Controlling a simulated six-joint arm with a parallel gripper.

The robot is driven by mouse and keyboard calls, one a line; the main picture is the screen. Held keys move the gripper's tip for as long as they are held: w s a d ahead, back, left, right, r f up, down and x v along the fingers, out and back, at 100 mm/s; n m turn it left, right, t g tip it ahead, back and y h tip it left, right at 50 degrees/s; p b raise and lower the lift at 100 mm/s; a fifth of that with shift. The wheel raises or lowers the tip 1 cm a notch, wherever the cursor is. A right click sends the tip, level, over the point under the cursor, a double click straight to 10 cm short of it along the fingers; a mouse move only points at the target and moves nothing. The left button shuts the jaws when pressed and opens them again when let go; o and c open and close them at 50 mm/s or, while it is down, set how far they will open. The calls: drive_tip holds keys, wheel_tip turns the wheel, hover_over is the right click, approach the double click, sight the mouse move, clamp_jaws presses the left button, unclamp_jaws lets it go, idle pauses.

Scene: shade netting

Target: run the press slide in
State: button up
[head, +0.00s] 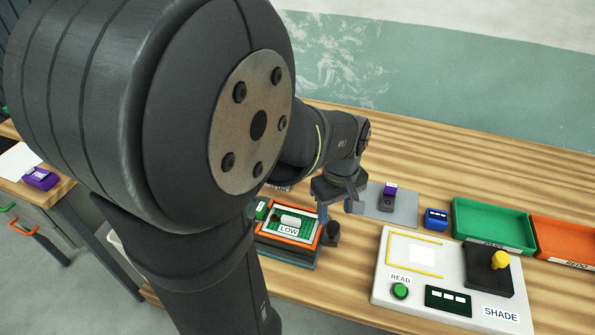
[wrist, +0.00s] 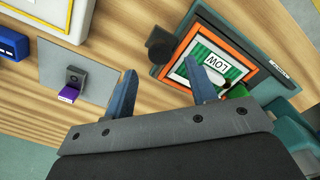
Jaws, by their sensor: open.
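The press (head: 285,255) is a dark teal unit with an orange-framed slide (head: 259,233) on it, and inside the frame is a green panel with a white card reading LOW. A round black knob (head: 333,232) sticks out at the slide's right side. The wrist view shows the knob (wrist: 160,47) beside the orange frame (wrist: 196,42). My gripper (head: 338,208) is open and empty, its blue fingers (wrist: 170,85) spread wide. It is above the table by the knob, apart from it. My arm hides part of the press in the head view.
A grey plate (head: 402,212) with a purple-and-black block (head: 388,198) lies behind the knob. A blue box (head: 436,218), green tray (head: 490,212), orange tray (head: 545,222) and white SHADE reader (head: 385,270) stand to the right. Bare wood lies between knob and reader.

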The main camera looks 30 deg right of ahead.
sight(333, 225)
wheel_tip(333, 225, down, 5)
drive_tip(key=shift+r, duration=0.1)
idle(0.3)
